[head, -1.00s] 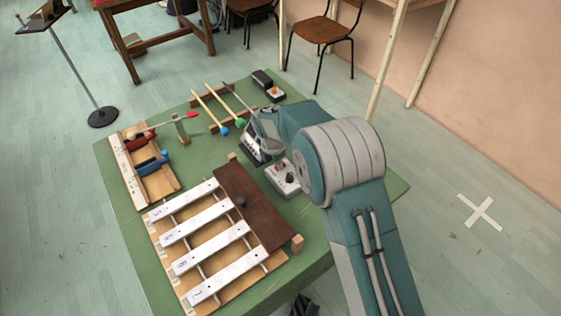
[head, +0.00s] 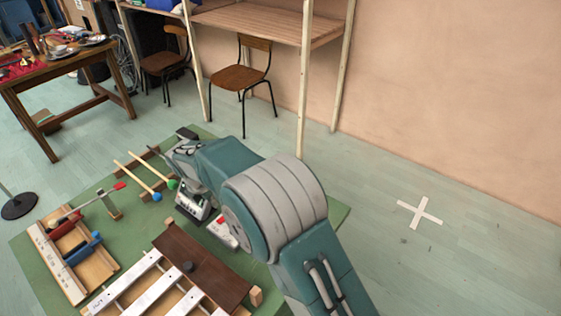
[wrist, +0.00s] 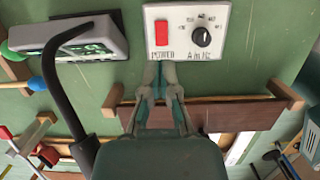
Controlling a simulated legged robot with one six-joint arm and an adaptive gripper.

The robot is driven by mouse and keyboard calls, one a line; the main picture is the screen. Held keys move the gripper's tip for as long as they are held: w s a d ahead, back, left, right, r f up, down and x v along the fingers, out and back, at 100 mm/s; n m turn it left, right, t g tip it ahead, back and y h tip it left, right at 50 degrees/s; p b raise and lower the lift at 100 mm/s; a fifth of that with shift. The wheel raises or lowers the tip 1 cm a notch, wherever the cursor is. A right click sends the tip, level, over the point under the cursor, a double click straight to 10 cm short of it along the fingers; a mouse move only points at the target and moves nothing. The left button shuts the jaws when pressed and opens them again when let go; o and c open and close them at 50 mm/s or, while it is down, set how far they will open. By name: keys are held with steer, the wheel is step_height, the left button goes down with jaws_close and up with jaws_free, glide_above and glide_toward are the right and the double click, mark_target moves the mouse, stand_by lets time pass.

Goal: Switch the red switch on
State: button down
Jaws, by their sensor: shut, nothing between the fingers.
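The red switch (wrist: 161,33) is a red rocker on a white control box (wrist: 222,45), beside a black knob (wrist: 202,37), in the wrist view. Lettering is printed under both. I cannot tell which way the rocker is set. My gripper (wrist: 160,68) is shut and empty. Its fingertips show just below the box's near edge in the picture, under the switch; their height above the box is unclear. In the head view the box (head: 218,231) is partly hidden by my arm.
A display unit (wrist: 112,38) with green digits stands left of the box, with a dark curved bar in front. A brown board (wrist: 220,116) lies nearby.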

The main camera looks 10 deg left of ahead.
glide_toward(220, 221)
steer(key=shift+g, duration=0.4)
steer(key=f, duration=0.2)
steer(key=w+f, duration=0.1)
steer(key=f, duration=0.2)
steer(key=w+d+f, duration=0.1)
steer(key=f, duration=0.2)
steer(key=shift+f, duration=0.1)
steer(key=shift+w+d, duration=0.35)
steer(key=shift+w, duration=0.1)
steer(key=shift+a+t, duration=0.1)
steer(key=shift+t, duration=0.2)
steer(key=v, duration=1.4)
steer(key=d+r+m, duration=0.5)
steer(key=d+r, duration=0.1)
steer(key=d, duration=0.4)
steer(key=d+r+m+y, duration=0.1)
steer(key=d+r+m, duration=0.4)
steer(key=d+r, duration=0.2)
steer(key=d, duration=0.2)
steer(key=shift+s+d+r+m+t, duration=0.15)
steer(key=shift+s+d+m+t, duration=0.15)
steer(key=shift+d+m+t, duration=0.1)
